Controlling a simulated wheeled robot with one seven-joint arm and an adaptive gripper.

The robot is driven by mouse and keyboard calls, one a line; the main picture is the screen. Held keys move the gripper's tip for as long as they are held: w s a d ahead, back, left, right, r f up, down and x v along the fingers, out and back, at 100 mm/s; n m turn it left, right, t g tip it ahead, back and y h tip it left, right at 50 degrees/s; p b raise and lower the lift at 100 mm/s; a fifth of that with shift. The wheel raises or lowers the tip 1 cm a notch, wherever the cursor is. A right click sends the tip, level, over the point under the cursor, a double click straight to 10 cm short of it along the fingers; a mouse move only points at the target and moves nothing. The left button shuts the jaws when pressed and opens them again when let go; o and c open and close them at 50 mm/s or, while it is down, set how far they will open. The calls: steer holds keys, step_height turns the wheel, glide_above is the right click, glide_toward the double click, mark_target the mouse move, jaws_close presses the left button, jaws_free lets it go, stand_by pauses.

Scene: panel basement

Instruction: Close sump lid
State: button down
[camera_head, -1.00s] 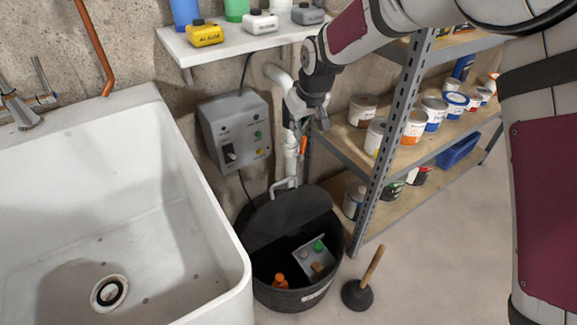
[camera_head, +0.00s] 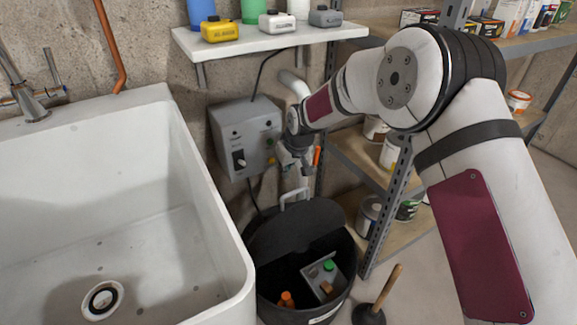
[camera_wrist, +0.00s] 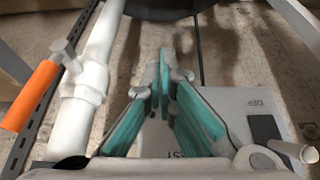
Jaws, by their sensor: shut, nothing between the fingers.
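The black round sump (camera_head: 327,305) stands on the floor between the sink and the shelf, its front part open. Inside the sump are a grey box with a green cap (camera_head: 328,266) and an orange item (camera_head: 286,299). My gripper (camera_head: 287,162) is above the lid, beside the control box, apart from the handle. In the wrist view its teal fingers (camera_wrist: 165,62) are together and empty; a dark rounded edge shows at the top.
A grey control box (camera_head: 245,136) is on the wall by my gripper. A white pipe (camera_wrist: 98,60) with an orange valve handle (camera_wrist: 30,95) runs close by. A white sink (camera_head: 205,190) is left, a metal shelf (camera_head: 385,210) right. A plunger (camera_head: 378,300) stands in front.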

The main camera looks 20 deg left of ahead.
steer(key=shift+s+d+f+b, duration=0.9)
steer(key=shift+s+d+f, duration=0.15)
steer(key=shift+d, duration=0.15)
steer(key=shift+d+r, duration=0.1)
